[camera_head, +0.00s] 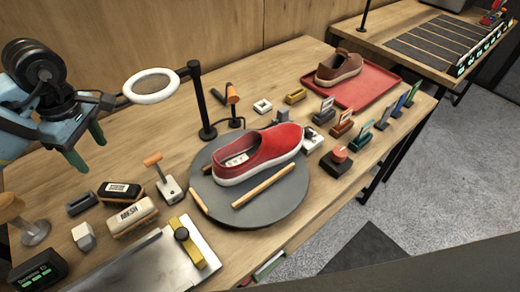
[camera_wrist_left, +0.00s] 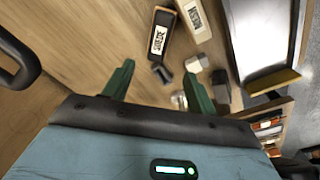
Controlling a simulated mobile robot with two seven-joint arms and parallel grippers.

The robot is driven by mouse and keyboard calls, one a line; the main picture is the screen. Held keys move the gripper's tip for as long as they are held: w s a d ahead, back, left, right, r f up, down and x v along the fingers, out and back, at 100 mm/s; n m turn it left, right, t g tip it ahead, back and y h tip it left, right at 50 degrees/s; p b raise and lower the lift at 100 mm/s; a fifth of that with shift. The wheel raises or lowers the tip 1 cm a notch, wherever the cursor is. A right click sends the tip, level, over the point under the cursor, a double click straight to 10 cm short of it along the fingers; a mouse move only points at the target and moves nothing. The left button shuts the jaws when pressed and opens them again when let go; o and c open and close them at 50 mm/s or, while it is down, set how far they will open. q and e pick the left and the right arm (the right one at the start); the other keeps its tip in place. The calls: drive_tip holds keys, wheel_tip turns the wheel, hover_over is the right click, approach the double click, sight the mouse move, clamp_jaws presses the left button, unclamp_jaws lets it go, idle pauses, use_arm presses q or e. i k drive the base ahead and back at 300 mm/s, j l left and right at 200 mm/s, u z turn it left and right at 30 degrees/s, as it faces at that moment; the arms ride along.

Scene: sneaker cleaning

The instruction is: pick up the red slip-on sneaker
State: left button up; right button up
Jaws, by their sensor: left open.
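The red slip-on sneaker (camera_head: 272,146) has a white sole and sits upright on a round dark grey turntable (camera_head: 290,198) in the head view. Its toe points to the upper right and its opening to the lower left. My left gripper (camera_head: 87,147) is open and empty above the left part of the table, well left of the sneaker and apart from it. In the left wrist view, its green fingers (camera_wrist_left: 159,72) are spread over the wooden table, and the sneaker does not show there. My right gripper is not in view.
Wooden sticks (camera_head: 263,187) lie on the turntable beside the sneaker. A ring lamp (camera_head: 151,86) on a black post (camera_head: 203,105) stands between my left gripper and the sneaker. Labelled brushes (camera_head: 134,217) lie at front left. A brown shoe (camera_head: 339,67) rests on a red tray (camera_head: 378,82).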

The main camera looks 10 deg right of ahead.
sight(255, 152)
drive_tip(key=k, duration=1)
